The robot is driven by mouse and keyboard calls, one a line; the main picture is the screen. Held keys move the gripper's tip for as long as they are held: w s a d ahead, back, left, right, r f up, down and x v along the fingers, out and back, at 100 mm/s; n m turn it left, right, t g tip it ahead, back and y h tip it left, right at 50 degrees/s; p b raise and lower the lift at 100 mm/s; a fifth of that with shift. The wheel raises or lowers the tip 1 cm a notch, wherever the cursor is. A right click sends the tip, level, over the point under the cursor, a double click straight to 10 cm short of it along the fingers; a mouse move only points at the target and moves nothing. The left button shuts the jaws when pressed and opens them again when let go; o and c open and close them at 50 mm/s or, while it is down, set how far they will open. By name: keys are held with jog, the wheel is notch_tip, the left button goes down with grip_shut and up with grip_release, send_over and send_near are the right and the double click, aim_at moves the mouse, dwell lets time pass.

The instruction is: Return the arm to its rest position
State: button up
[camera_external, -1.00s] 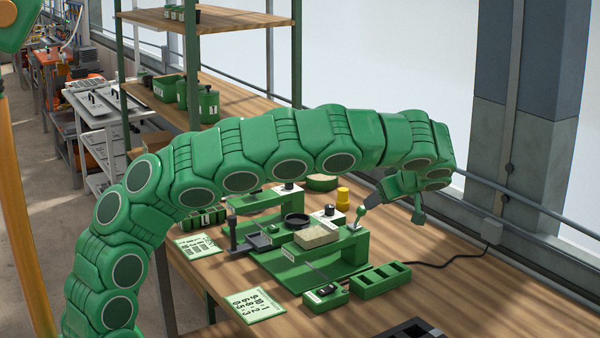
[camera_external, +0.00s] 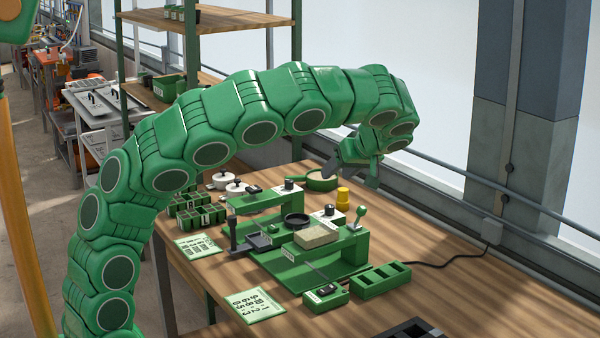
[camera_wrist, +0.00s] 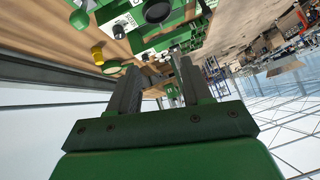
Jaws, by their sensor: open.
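My arm is green and segmented and arches over the left and back of the bench in the external view. My gripper (camera_external: 357,172) hangs at its end, above the bench's back edge near the wall rail. In the wrist view my gripper (camera_wrist: 160,84) shows two dark fingers set apart with nothing between them. The green tray seeder (camera_external: 325,268) stands on the bench, below and in front of my gripper and apart from it.
The wooden bench (camera_external: 460,285) has clear room at the right. A yellow knobbed piece (camera_external: 342,199), a green pan (camera_external: 319,181) and white pots (camera_external: 226,180) stand towards the back. Green pots (camera_external: 197,212) stand left. A shelf rack (camera_external: 215,88) rises behind my arm.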

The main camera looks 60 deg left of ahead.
jog(key=s+a+r+m+h, duration=0.1)
jog(key=s+a+m+h, duration=0.15)
jog(key=s, duration=0.75)
jog(key=s+a+r+m+h, duration=0.1)
jog(key=s+r+m+h, duration=0.15)
jog(key=s, duration=0.75)
jog(key=s+d+f+m+h, duration=0.1)
jog(key=s+d+f+m, duration=0.2)
jog(key=s, duration=0.5)
jog(key=s+d+f+m+h, duration=0.1)
jog(key=s+d+f+m, duration=0.2)
jog(key=s, duration=0.5)
jog(key=s+d+f+m+h, duration=0.2)
jog(key=s+d+f+m, duration=0.1)
jog(key=s, duration=0.4)
jog(key=shift+s+d+m+g, duration=0.3)
jog(key=shift+s+d+m, duration=0.15)
jog(key=shift+m, duration=0.55)
jog(key=shift+o, duration=0.5)
jog(key=shift+w, duration=0.15)
